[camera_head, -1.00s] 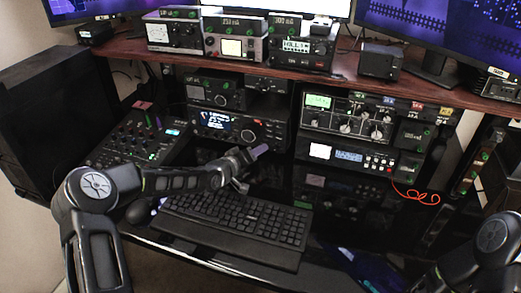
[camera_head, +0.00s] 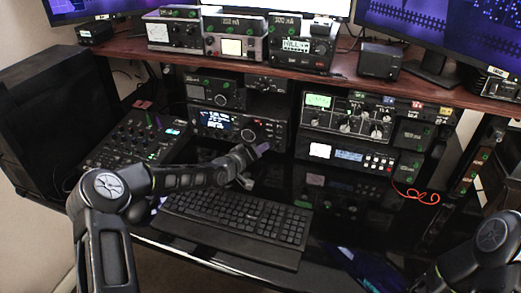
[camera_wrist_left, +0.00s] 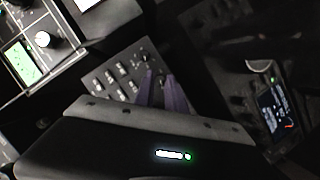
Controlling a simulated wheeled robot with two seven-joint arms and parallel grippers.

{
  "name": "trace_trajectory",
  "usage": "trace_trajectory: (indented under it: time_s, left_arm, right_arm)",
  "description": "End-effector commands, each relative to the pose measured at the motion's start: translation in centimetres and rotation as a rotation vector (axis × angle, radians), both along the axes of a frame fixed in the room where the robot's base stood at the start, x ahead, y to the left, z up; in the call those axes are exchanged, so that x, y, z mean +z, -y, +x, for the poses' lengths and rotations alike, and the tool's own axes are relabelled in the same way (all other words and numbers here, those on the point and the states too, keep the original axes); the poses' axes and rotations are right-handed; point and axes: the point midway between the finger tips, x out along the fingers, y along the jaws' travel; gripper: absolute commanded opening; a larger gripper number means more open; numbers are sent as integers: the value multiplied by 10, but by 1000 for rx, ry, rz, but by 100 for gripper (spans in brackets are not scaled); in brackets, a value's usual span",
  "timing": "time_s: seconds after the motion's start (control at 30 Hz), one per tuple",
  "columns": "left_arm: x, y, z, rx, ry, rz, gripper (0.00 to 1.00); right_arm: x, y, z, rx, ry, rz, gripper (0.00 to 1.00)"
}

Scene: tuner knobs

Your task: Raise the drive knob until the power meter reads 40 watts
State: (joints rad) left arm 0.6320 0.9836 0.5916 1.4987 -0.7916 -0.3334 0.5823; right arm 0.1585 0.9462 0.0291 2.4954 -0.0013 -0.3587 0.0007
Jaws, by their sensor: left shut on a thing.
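The black transceiver (camera_head: 196,118) with a lit blue screen stands under the shelf. My left gripper (camera_head: 262,149) reaches to its lower right front. In the left wrist view its two purple fingers (camera_wrist_left: 158,78) close at a small knob (camera_wrist_left: 146,58) on a panel of several controls (camera_wrist_left: 112,76). The fingers partly hide the knob, and its label is too small to read. A lit green meter (camera_head: 318,100) sits on the tuner at the right and also shows in the left wrist view (camera_wrist_left: 20,62). Its reading is too small to tell. My right gripper is out of view.
A black keyboard (camera_head: 235,222) lies below my left forearm. A mixer (camera_head: 135,140) stands at the left. A wooden shelf (camera_head: 260,70) with several small boxes runs above the radios.

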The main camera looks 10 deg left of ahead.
Motion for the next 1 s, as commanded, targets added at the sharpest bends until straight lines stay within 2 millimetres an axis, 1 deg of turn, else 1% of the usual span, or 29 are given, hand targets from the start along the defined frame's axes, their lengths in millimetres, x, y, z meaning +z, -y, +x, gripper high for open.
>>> trace_trajectory:
  time_s: [0.57,0.77,1.0]
  left_arm:
    - [0,1,0,-1,2,23,0]
    - [0,1,0,-1,8,94,0]
    - [0,4,0,-2,21,251,0]
  right_arm:
    - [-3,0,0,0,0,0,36]
    - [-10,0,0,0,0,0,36]
    - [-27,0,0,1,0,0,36]
